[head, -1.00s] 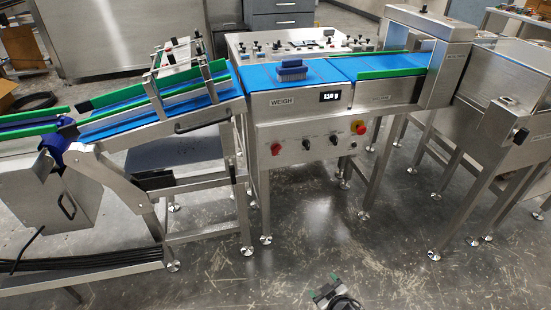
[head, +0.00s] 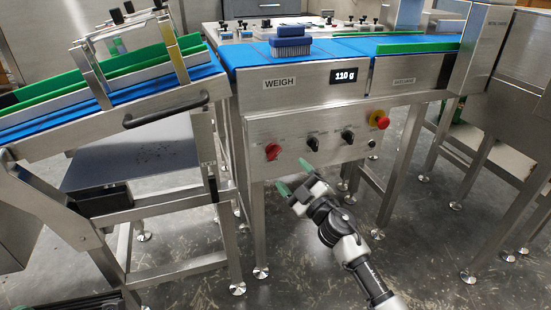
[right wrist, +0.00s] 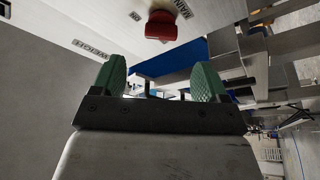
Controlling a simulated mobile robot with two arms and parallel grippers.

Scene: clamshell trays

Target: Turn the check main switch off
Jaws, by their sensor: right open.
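The main switch is a red rotary knob (head: 273,151) on the left of the steel front panel under the WEIGH label. In the right wrist view the red knob (right wrist: 161,26) shows at the top, with a MAIN label beside it; I cannot tell its exact position setting. My right gripper (head: 294,177) is open and empty, below and slightly right of the knob in the head view, apart from it. Its two green fingertips (right wrist: 158,78) show spread in the wrist view. My left gripper is not in view.
Two black knobs (head: 312,143) and a red emergency stop on a yellow base (head: 380,121) share the panel. A blue-and-grey brush (head: 290,43) stands on the blue belt above; the display (head: 346,75) reads 110 g. An inclined conveyor with a black handle (head: 166,110) is at left.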

